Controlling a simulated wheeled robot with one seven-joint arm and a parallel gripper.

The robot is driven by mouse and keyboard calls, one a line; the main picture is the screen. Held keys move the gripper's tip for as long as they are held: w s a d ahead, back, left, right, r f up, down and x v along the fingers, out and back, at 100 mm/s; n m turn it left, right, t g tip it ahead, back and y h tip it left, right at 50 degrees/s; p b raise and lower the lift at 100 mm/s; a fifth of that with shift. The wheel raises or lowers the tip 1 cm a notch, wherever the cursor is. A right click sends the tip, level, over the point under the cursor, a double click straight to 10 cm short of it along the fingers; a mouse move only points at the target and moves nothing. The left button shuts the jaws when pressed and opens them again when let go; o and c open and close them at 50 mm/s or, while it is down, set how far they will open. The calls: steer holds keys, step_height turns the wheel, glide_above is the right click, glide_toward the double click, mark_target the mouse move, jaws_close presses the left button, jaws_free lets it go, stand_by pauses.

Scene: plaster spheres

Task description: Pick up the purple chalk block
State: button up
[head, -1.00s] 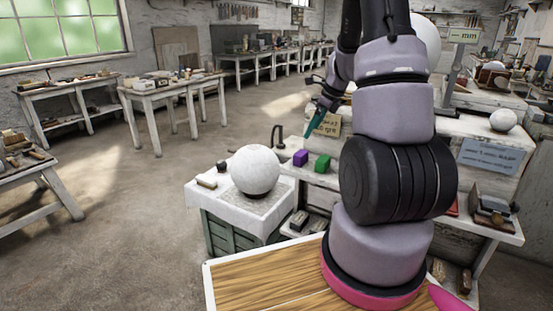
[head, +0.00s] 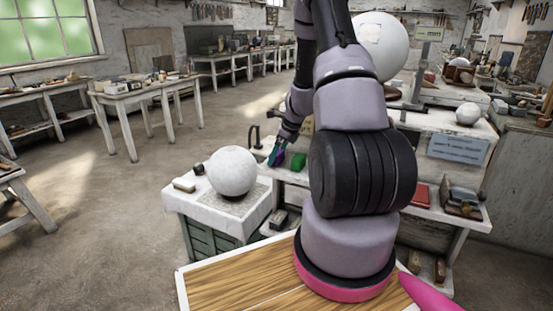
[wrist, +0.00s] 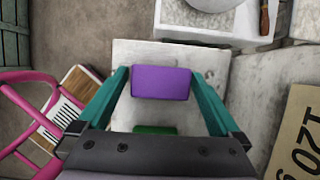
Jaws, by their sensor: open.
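The purple chalk block (wrist: 161,83) lies between the two teal fingers of my gripper (wrist: 157,74) in the wrist view. The fingers stand apart, one to each side of the block, with a small gap showing on each side. In the head view my gripper (head: 277,154) is down at the block's place, and its fingers mostly cover the purple block. The block sits on a pale worktop (wrist: 140,55).
A green block (head: 298,162) stands just beside the gripper; its edge also shows below the purple block in the wrist view (wrist: 155,130). A white plaster sphere (head: 232,171) rests on a stand to the left. A lettered card (wrist: 297,140) lies to the right.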

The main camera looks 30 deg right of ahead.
steer(key=shift+f, duration=0.1)
steer(key=c, duration=1.3)
steer(key=shift+r, duration=5)
steer(key=shift+c, duration=0.2)
